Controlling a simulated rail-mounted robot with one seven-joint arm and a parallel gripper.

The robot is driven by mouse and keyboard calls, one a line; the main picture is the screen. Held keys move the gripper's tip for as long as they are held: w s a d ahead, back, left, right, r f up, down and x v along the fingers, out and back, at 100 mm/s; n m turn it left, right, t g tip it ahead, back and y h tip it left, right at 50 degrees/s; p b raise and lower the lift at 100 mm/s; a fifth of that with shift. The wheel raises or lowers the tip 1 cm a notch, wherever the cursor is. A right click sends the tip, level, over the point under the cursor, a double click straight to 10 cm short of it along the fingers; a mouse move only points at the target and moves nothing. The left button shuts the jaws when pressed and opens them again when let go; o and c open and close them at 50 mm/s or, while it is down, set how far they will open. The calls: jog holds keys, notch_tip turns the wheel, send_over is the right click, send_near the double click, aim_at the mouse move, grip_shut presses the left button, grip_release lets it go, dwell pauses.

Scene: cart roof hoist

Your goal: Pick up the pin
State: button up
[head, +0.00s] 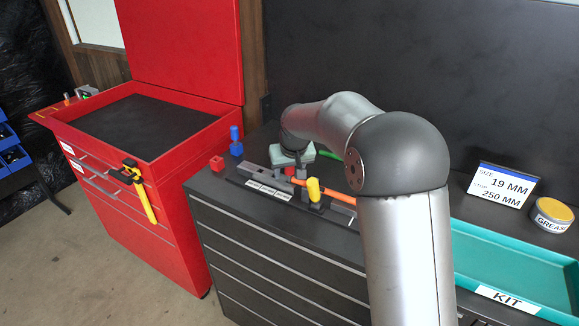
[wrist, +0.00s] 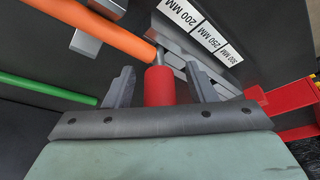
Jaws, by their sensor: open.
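A red cylinder with a thin grey shank, which looks like a pin (wrist: 159,86), stands between the two fingers of my gripper (wrist: 160,90) in the wrist view. There is a visible gap on each side, so the fingers are open around it and do not grip it. In the head view my gripper (head: 293,165) is low over the dark bench top, behind the labelled grey rack (head: 262,177). The red piece is mostly hidden there. A blue pin-like piece (head: 236,141) and a yellow-headed one (head: 314,190) stand nearby on the bench.
An orange rod (wrist: 105,28) and a green rod (wrist: 45,90) lie close by. A red block (head: 216,164) sits near the bench's left edge. A red cart (head: 150,130) with a yellow tool stands left. A teal KIT tray (head: 520,265), sign (head: 502,186) and grease tin (head: 552,215) are right.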

jog(key=shift+w+f, duration=0.1)
jog(key=shift+f, duration=0.1)
grip_shut()
jog(key=shift+r, duration=0.1)
notch_tip(320, 180, up, 10)
jog(key=shift+f+b, duration=0.1)
jog(key=shift+b, duration=0.45)
dwell(0.4)
